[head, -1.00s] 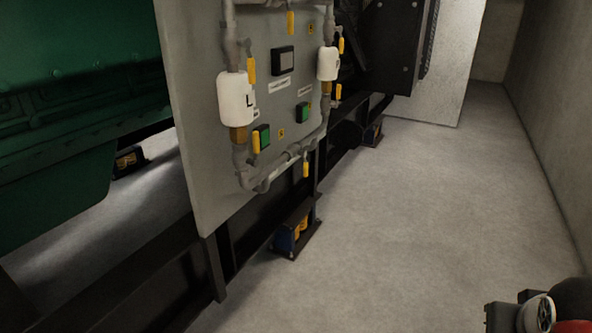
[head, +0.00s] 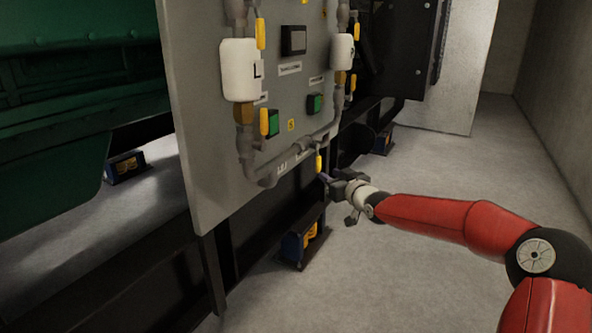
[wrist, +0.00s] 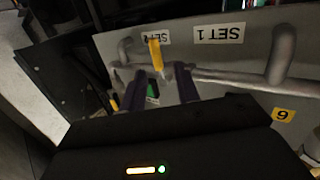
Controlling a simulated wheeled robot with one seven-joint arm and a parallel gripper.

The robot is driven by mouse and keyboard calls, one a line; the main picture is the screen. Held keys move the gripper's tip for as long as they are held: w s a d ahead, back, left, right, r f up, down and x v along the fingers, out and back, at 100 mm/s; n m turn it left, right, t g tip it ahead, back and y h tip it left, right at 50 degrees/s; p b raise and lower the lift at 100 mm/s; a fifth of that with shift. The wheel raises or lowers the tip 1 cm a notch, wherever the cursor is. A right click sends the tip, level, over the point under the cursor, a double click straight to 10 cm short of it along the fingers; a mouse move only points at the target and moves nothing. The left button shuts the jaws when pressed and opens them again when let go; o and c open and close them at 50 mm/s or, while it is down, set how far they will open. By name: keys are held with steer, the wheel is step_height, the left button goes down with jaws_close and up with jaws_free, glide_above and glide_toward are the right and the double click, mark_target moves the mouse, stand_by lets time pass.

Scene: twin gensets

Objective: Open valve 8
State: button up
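A grey panel (head: 205,150) carries pipes and several yellow valve handles. One yellow handle (head: 318,163) hangs from the bottom pipe; it also shows in the wrist view (wrist: 155,54). I cannot read a number 8, so I cannot confirm this is valve 8. My gripper (head: 328,177) is just below and to the right of this handle in the head view. In the wrist view my gripper (wrist: 163,82) has its two dark purple fingers apart, with the handle beyond and roughly between their tips. Contact cannot be told.
White cylinders (head: 240,70) and green buttons (head: 315,103) are on the panel. A "SET 1" label (wrist: 219,34) appears upside down in the wrist view. Black frame rails and a blue foot mount (head: 293,247) lie below. Floor (head: 420,290) to the right is clear.

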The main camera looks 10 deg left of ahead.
mark_target(318, 163)
steer(key=shift+t+y, duration=0.3)
steer(key=shift+t, duration=0.1)
steer(key=shift+w+d+x, duration=0.1)
steer(key=shift+d+x, duration=0.05)
steer(key=shift+x, duration=2.15)
steer(key=shift+w+d+x, duration=0.15)
steer(key=shift+d+x, duration=0.05)
steer(key=shift+x, duration=2.15)
steer(key=shift+c, duration=0.4)
jaws_close()
